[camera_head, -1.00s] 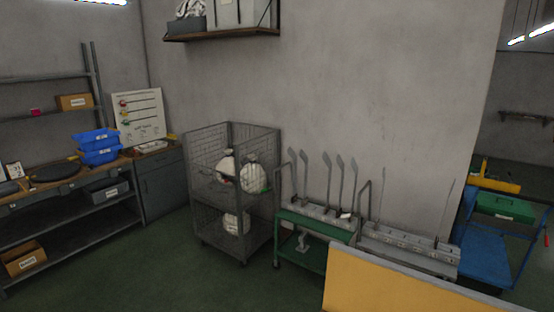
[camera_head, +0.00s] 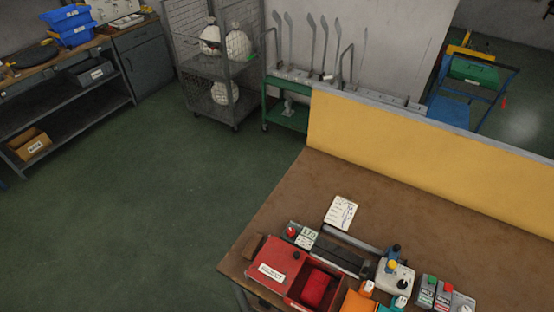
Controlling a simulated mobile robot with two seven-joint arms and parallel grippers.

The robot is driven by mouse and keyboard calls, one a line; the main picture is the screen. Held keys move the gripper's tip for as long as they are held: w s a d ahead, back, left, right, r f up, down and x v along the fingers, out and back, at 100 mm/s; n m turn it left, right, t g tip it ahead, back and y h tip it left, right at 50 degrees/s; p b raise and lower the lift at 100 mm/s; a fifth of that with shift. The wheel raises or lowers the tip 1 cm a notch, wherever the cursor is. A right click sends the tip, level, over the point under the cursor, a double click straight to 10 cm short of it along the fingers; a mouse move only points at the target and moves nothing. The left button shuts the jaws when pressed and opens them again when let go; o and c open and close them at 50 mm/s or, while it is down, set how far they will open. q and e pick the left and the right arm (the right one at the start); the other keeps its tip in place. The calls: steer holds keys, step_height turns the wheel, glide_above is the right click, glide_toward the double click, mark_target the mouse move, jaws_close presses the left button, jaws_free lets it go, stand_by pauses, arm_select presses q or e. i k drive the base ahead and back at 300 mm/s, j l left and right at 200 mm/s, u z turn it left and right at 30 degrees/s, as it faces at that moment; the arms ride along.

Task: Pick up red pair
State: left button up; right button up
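A bright red bundle (camera_head: 316,287), which looks like folded fabric, lies in an open red bin (camera_head: 294,294) near the bottom edge of the view. I cannot tell whether it is a pair of socks. A red surface with a white label (camera_head: 272,270) adjoins the bin on the left. The bin stands on the brown workbench (camera_head: 285,210). Neither of my grippers shows in the view.
A display reading 170 (camera_head: 306,237), a dark bar device (camera_head: 340,258), a white machine (camera_head: 394,278) and several small bottles crowd the bench front. A yellow panel (camera_head: 420,155) rises behind the bench. Green floor (camera_head: 150,210) is clear at left.

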mark_target(313, 292)
steer(key=l+u, duration=0.1)
steer(key=u, duration=3.9)
steer(key=z, duration=0.5)
steer(key=j+z, duration=0.1)
steer(key=z, duration=0.4)
steer(key=k+z, duration=0.1)
steer(key=z, duration=0.9)
steer(key=k+z, duration=0.1)
steer(key=z, duration=0.9)
steer(key=k+z, duration=0.1)
steer(key=z, duration=0.9)
steer(key=l, duration=0.1)
